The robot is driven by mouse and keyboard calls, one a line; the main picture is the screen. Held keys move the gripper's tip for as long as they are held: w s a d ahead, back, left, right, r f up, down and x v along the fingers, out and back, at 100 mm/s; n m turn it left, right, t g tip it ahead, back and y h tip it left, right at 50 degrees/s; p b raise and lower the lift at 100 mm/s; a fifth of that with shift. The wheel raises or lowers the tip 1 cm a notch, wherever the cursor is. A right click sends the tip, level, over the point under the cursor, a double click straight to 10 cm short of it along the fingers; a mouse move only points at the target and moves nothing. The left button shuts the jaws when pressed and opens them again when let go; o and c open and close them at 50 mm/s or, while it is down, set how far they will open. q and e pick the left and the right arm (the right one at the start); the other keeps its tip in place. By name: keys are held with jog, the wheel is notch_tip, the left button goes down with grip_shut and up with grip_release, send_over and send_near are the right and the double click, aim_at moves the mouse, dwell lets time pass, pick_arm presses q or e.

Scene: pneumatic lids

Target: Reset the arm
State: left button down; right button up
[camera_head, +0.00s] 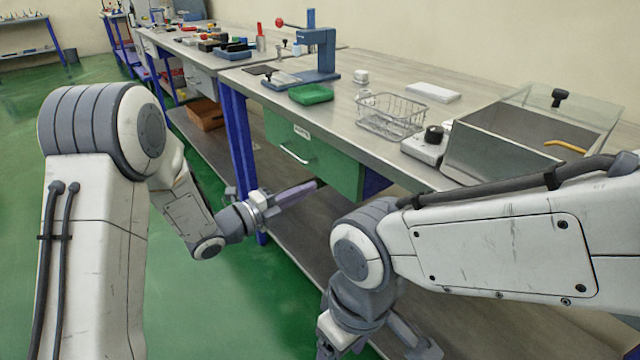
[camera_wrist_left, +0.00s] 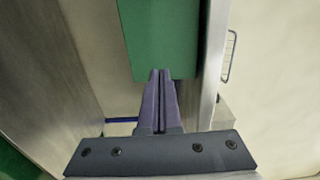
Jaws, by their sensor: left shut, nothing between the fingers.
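My left arm comes in from the left in the head view. Its gripper (camera_head: 314,185) is in front of the green drawer (camera_head: 345,172) under the bench, below the bench top. In the left wrist view the two purple-grey fingers (camera_wrist_left: 160,73) lie together, empty, with the green drawer (camera_wrist_left: 160,40) beyond their tips. I cannot tell whether the tips touch it. My right arm comes in from the right, bent downward in front of the bench. Its wrist end shows at the lower edge of the head view; its fingers cannot be made out clearly.
On the bench top (camera_head: 350,92) stand a blue press (camera_head: 318,55), a green tray (camera_head: 311,94), a wire basket (camera_head: 392,117), a black-knobbed device (camera_head: 428,143) and a clear-lidded box (camera_head: 500,150). A lower shelf (camera_head: 310,235) runs under the bench. Green floor (camera_head: 90,75) is open at left.

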pick_arm(q)
jog(key=v, duration=0.6)
jog(key=s+f+n+g+y, duration=0.1)
jog(key=s+n+g+y, duration=0.5)
jog(key=s+n, duration=0.65)
jog(key=s+f+n+g+y, duration=0.25)
jog(key=s+n+y, duration=0.6)
jog(key=s, duration=0.75)
notch_tip(320, 180, up, 27)
jog(key=s+n+g+p, duration=0.1)
jog(key=p, duration=2.5)
jog(key=shift+s+a, duration=0.3)
jog(key=shift+a, duration=0.05)
